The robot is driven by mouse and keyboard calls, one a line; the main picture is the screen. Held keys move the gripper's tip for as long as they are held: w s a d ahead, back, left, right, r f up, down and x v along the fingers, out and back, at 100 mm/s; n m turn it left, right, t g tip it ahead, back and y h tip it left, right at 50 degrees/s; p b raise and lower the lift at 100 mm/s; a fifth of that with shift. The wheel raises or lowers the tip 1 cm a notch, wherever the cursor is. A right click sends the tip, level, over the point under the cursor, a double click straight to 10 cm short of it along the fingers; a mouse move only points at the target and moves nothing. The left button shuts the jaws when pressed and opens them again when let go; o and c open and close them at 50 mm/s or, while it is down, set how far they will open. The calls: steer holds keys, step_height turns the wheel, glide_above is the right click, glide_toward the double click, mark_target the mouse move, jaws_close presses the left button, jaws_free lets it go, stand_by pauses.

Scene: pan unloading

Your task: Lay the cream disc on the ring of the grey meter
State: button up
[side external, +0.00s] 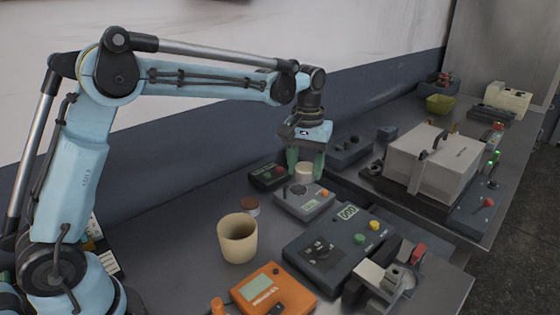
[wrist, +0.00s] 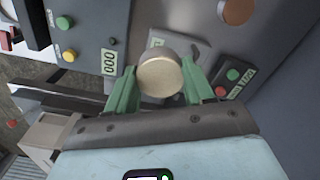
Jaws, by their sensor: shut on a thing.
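The cream disc (wrist: 160,76) is between the green fingers of my gripper (wrist: 157,88) in the wrist view. In the side view the disc (side external: 304,172) shows between the fingertips of my gripper (side external: 305,168), which is shut on it. The grey meter (side external: 304,200) lies on the bench just below and in front of the gripper in the side view, with a round ring on its top. In the wrist view the disc hides much of the meter (wrist: 192,60). I cannot tell the exact gap between disc and meter.
A small black device (side external: 268,176) is left of the gripper. A large pale box (side external: 435,165) stands at right.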

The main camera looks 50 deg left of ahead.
steer(key=n, duration=0.1)
glide_toward(298, 190)
steer(key=shift+f, duration=2.65)
steer(key=shift+f, duration=0.55)
steer(key=o, duration=1.2)
step_height(298, 190, up, 12)
steer(key=s+d+r+m+t, duration=0.3)
steer(key=s+r, duration=0.2)
steer(key=s, duration=0.6)
steer(key=s+f+m+t, duration=0.1)
steer(key=s+f, duration=0.1)
steer(key=s, duration=0.2)
steer(key=s+d+f+m+t, duration=0.1)
steer(key=s+f, duration=0.1)
steer(key=s, duration=0.2)
steer(key=s+f+m+t, duration=0.1)
steer(key=s+f+t, duration=0.1)
steer(key=s, duration=0.2)
steer(key=shift+s+d+f, duration=0.25)
steer(key=shift+d+f, duration=0.1)
steer(key=shift+d, duration=0.05)
